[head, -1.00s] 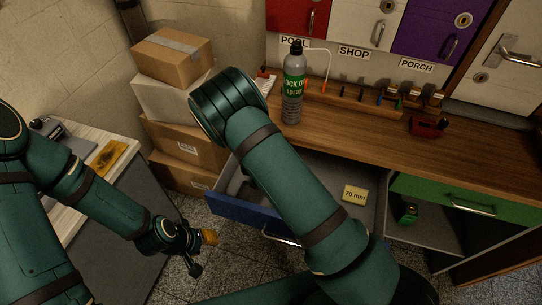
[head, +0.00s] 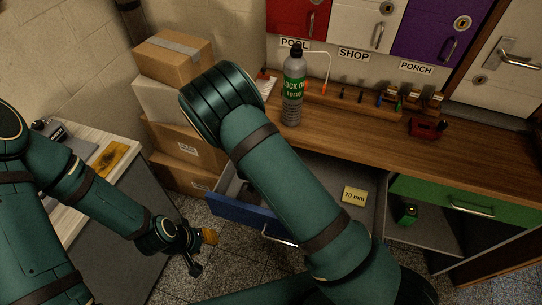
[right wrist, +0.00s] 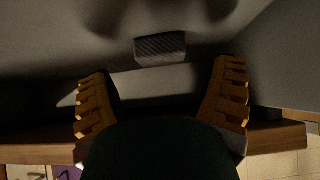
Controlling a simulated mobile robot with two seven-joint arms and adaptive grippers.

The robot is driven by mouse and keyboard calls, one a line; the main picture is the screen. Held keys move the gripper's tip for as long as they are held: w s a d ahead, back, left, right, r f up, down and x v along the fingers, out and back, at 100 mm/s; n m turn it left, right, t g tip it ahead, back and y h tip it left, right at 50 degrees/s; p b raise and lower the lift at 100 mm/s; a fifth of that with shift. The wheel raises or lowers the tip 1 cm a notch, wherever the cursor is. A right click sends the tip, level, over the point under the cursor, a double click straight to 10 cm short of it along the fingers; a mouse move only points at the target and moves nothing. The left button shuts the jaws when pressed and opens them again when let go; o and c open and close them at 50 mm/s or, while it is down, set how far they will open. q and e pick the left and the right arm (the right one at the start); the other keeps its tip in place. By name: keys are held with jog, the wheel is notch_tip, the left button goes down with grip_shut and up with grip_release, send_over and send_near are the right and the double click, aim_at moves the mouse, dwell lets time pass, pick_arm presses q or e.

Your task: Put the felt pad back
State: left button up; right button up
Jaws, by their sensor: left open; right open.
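I cannot clearly make out a felt pad. The blue-fronted drawer (head: 243,213) stands open, with a yellow "70 mm" label (head: 354,194) and a dark shape (head: 249,192) inside, partly hidden by my right arm. In the right wrist view a small dark ridged block (right wrist: 160,48) lies on a grey surface beyond my right gripper (right wrist: 162,92). That gripper is open, its orange ridged fingers wide apart with nothing seen held between them. The head view hides it behind my arm. My left gripper (head: 204,252) is open and empty, low between the side table and the drawer.
A green-fronted drawer (head: 466,200) is at right. Stacked boxes (head: 173,62) are at the back left. A side table (head: 75,195) holds an orange-yellow piece (head: 112,160).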

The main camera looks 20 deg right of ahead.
jog(key=p+v, duration=0.1)
jog(key=v, duration=0.7)
jog(key=shift+s+r, duration=0.15)
jog(key=shift+a, duration=0.1)
jog(key=shift+r+p, duration=0.1)
jog(key=shift+p, duration=0.25)
